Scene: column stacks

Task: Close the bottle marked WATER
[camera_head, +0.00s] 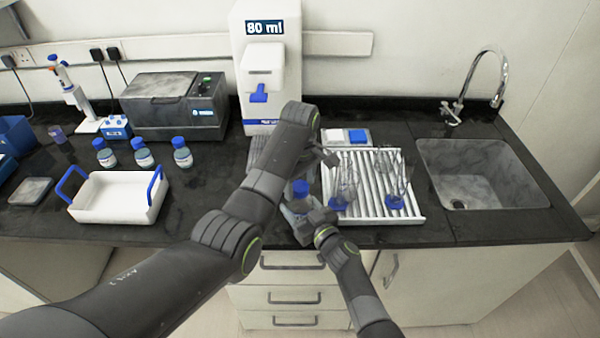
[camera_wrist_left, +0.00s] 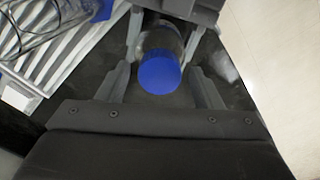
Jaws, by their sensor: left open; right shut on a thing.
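My left arm hides part of the counter behind.
A ribbed drying rack (camera_head: 362,163) with glassware stands right of the bottle, the sink (camera_head: 480,173) beyond. Several blue-capped bottles, including one (camera_head: 182,153), stand behind a white tray (camera_head: 110,198) with blue handles. A dispenser marked 80 ml (camera_head: 266,60) is behind.

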